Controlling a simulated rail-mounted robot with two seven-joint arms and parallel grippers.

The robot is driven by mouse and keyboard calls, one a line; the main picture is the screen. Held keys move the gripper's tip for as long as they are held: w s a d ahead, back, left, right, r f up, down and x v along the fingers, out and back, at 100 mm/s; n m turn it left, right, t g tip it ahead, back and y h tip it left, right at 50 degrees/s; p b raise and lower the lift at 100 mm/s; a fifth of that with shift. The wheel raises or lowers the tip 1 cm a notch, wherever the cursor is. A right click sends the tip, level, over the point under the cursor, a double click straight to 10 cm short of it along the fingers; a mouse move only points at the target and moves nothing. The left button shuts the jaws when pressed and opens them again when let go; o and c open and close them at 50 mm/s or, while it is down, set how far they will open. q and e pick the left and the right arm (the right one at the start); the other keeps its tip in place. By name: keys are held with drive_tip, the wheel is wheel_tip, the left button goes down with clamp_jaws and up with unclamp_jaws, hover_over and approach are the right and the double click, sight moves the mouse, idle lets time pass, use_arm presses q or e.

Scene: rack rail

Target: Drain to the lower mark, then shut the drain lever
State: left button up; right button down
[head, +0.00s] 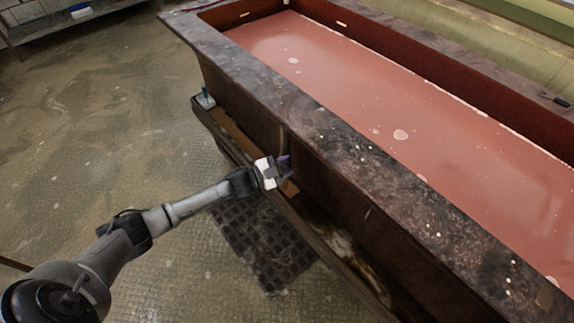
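A long tank (232,60) with a broad, stained dark rim holds reddish-pink liquid (330,82) with a few pale foam patches. Two small pale marks show on its inner far wall above the liquid, one nearer (341,24) and one in the far left corner (245,14). My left gripper (286,167) is at the tank's near outer side, below the rim, with two purplish fingers apart. A thin pale upright strip (283,138) shows on the side just above it. I cannot tell if this is the drain lever or if the fingers touch it. My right gripper is out of view.
A ledge or trough (222,122) runs along the tank's near side, with a small blue-and-white item (205,98) at its left end. A dark floor grate (262,245) lies below my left arm. A small black object (555,98) lies on the far rim. The floor at left is clear.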

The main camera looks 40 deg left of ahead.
use_arm(q)
drive_tip(key=shift+c, duration=0.5)
drive_tip(key=c, duration=0.5)
clamp_jaws()
drive_tip(key=shift+r, duration=0.1)
drive_tip(key=shift+r, duration=0.1)
